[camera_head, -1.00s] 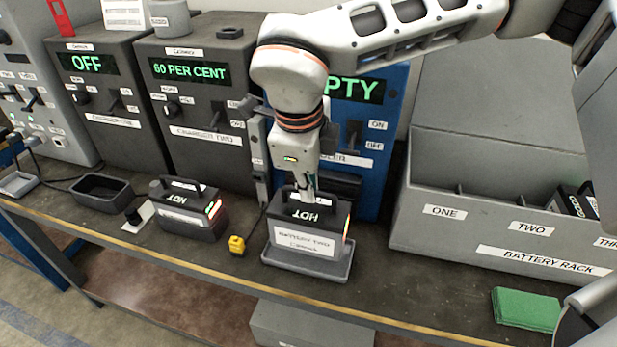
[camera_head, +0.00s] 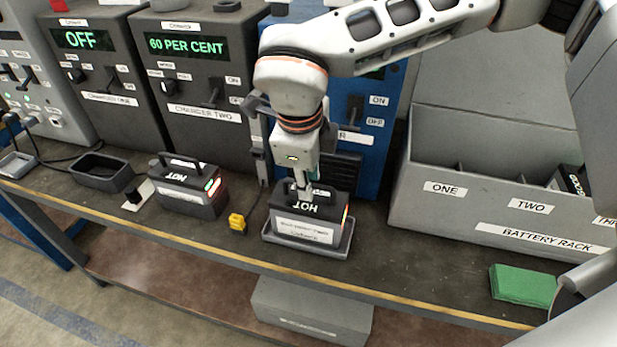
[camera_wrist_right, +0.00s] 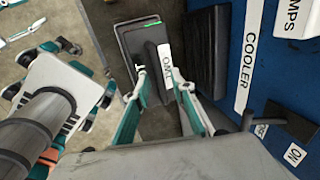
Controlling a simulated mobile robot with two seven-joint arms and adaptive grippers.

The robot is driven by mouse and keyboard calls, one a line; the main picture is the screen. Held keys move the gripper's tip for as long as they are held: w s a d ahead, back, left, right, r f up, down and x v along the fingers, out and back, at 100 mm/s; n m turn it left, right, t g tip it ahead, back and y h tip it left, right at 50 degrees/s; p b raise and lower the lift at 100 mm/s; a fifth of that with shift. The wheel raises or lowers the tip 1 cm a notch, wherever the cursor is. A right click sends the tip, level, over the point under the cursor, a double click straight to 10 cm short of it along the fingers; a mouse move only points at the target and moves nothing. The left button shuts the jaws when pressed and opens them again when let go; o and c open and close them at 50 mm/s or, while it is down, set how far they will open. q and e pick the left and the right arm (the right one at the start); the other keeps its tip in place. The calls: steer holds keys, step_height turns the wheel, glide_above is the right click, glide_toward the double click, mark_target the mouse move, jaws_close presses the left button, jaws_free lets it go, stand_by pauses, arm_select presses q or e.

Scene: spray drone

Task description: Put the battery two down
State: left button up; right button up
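Battery two (camera_head: 305,233) is a dark block with a top handle, a HOT marking, a white label and a lit strip at its right edge. It sits upright in a shallow grey tray (camera_head: 343,252) in front of the blue cooler (camera_head: 378,120). My right gripper (camera_head: 303,188) comes down onto its handle from above. In the right wrist view, the fingers (camera_wrist_right: 160,80) lie on both sides of the handle, which fills the gap between their tips. The label TWO (camera_wrist_right: 165,66) shows there. My left gripper is in neither view.
Another HOT battery (camera_head: 188,190) stands left of the tray, with a yellow plug (camera_head: 237,223) between them. An empty dark tray (camera_head: 102,172) is further left. The battery rack (camera_head: 480,215) stands at right, with a green cloth (camera_head: 525,285) before it. The bench front edge is close.

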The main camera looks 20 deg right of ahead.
steer(key=shift+r, duration=0.2)
steer(key=v, duration=1.1)
steer(key=shift+r+p, duration=0.35)
steer(key=shift+p, duration=0.1)
steer(key=shift+s+a+f, duration=0.1)
